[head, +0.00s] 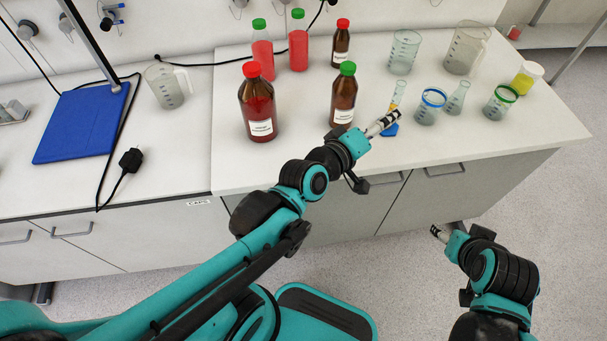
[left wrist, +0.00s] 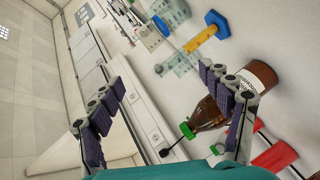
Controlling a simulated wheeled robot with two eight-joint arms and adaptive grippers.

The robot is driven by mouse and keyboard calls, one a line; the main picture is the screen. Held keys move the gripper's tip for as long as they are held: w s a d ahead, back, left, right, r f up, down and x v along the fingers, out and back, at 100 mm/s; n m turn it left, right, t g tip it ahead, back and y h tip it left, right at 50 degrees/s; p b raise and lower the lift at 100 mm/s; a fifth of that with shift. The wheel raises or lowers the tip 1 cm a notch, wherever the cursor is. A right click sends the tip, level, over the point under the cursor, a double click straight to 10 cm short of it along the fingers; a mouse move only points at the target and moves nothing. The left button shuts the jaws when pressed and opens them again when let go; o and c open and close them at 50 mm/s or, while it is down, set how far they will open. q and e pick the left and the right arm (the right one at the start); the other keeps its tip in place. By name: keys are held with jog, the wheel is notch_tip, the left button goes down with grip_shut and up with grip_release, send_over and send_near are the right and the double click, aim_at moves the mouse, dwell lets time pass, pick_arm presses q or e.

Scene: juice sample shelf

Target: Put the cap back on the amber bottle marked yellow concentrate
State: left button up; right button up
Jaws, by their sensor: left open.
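Three amber bottles stand on the right bench: a large red-capped one (head: 258,112), a green-capped one (head: 344,97) and a smaller red-capped one (head: 340,47) behind. Their labels are too small to read, so I cannot tell which is marked yellow concentrate. All three look capped; I see no loose cap. My left gripper (head: 384,123) is open and empty, just right of the green-capped bottle. In the left wrist view, that bottle (left wrist: 206,115) lies partly behind one finger of my open gripper (left wrist: 165,108). My right gripper (head: 438,231) hangs in front of the bench; its jaws are unclear.
A cylinder with yellow liquid and blue base (left wrist: 206,36) stands beside my left gripper. Several beakers and flasks occupy the bench's right side. Two red-filled bottles (head: 262,58) stand behind. A blue board (head: 80,125) lies left.

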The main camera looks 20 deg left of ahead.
pick_arm(q)
jog(key=s+a+f+m+g+y, duration=0.5)
jog(key=s+a+f+m+g, duration=0.2)
jog(key=s+a, duration=0.5)
notch_tip(320, 180, down, 3)
jog(key=shift+s+a+r+m+g, duration=0.1)
jog(key=shift+s+a+m+g, duration=0.2)
jog(key=shift+s+m, duration=0.6)
